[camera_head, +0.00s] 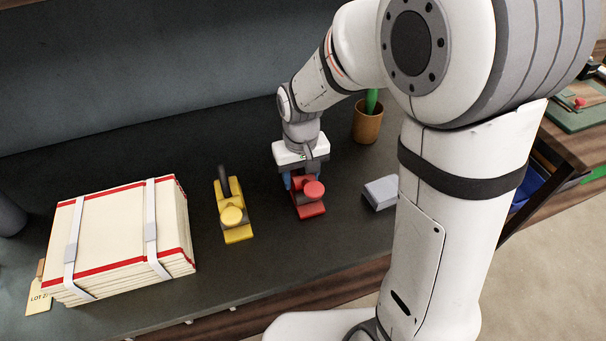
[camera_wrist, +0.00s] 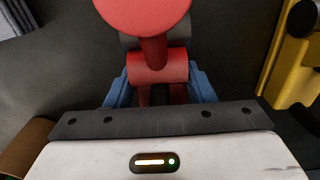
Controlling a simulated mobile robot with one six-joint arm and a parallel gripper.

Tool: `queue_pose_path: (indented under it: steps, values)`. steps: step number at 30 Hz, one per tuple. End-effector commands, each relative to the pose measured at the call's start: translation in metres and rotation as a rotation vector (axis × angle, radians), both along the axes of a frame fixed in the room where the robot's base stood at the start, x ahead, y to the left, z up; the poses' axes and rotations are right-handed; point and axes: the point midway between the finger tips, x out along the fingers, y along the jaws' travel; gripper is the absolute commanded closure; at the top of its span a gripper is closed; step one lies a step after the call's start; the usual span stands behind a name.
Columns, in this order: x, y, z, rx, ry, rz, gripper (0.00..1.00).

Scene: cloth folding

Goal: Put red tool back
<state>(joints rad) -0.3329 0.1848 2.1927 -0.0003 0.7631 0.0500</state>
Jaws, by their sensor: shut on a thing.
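The red tool (camera_head: 311,200) has a round knob on top and is upright on or just above the dark table, right of the yellow tool. My gripper (camera_head: 303,180) is above it, with its blue fingers shut on it. In the wrist view the red tool (camera_wrist: 157,66) sits between the two blue fingers (camera_wrist: 158,88), its knob at the top edge. I cannot tell whether its base touches the table. Its lower part is hidden in the wrist view.
A yellow tool (camera_head: 233,214) stands left of the red one. A strapped stack of cream cloth (camera_head: 120,235) lies further left. A grey block (camera_head: 381,192) is to the right and a potted plant (camera_head: 367,124) behind. The dark table (camera_head: 130,150) is clear at the back.

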Motion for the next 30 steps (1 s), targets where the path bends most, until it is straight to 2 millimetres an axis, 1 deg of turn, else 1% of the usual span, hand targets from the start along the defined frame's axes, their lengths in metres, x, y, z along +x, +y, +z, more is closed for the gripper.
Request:
queue_pose_path:
  steps: [2, 3, 9, 10, 17, 20, 23, 30]
  values:
    - [0.001, 0.0, -0.002, 0.001, -0.002, 0.0, 1.0]
    - [0.0, 0.0, -0.002, 0.0, 0.0, 0.0, 0.48]
    - [0.0, 0.0, -0.002, 0.0, 0.0, -0.001, 0.31]
    - [0.0, 0.0, -0.002, 0.0, 0.0, -0.001, 0.29]
    - [0.0, -0.001, -0.001, 0.0, 0.0, -0.001, 0.29]
    - [0.0, -0.001, 0.005, 0.0, -0.001, -0.002, 0.29]
    - [0.001, 0.0, 0.019, 0.001, -0.005, -0.002, 0.29]
    - [0.001, -0.001, 0.071, 0.001, -0.005, -0.002, 0.29]
